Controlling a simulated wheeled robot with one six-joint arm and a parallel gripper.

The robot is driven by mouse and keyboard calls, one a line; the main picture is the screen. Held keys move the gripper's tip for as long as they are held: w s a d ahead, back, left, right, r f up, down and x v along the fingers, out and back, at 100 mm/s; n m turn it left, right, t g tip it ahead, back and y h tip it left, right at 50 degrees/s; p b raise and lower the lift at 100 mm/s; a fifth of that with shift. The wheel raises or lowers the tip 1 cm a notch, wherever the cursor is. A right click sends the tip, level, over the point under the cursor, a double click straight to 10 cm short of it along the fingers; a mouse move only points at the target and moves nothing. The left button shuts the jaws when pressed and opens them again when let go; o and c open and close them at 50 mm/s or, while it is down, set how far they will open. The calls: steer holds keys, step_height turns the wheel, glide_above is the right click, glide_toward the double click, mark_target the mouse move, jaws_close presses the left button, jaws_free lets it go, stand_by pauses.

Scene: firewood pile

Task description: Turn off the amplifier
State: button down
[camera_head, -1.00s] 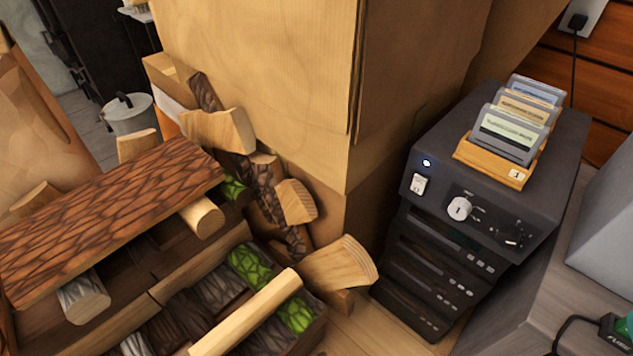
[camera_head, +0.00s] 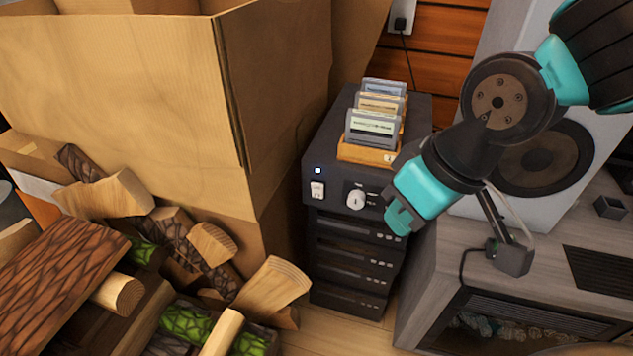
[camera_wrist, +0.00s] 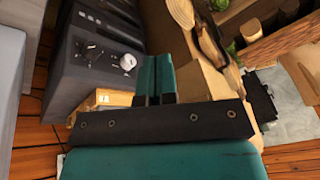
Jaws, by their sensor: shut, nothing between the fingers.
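The amplifier (camera_head: 330,160) is a dark box on top of a stack of black units. Its front has a small lit blue-white light (camera_head: 318,170), a white rocker switch (camera_head: 317,190) and a silver knob (camera_head: 356,200). My gripper (camera_head: 398,218) is shut and empty in front of the right part of the amplifier's front, to the right of the knob, and hides that part of the panel.
A wooden rack of cartridges (camera_head: 370,152) stands on the amplifier. A large cardboard box (camera_head: 120,90) rises close on the left, with a firewood pile (camera_head: 130,270) before it. A white speaker (camera_head: 500,205) stands at the right on a grey cabinet (camera_head: 420,290).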

steer(key=w+a+f+n+t+p, duration=0.4)
steer(key=w+a+n+t, duration=0.1)
steer(key=a, duration=0.4)
steer(key=shift+w+n+t+h+p, duration=0.3)
steer(key=shift+w+h+p, duration=0.1)
steer(key=shift+w, duration=0.4)
steer(key=shift+f, duration=0.15)
steer(key=b, duration=0.4)
glide_toward(317, 192)
steer(key=shift+s+a+x, duration=0.1)
steer(key=shift+a+x, duration=0.05)
steer(key=shift+x, duration=1.5)
steer(key=shift+s+a+x, duration=0.15)
steer(key=shift+x, duration=1.5)
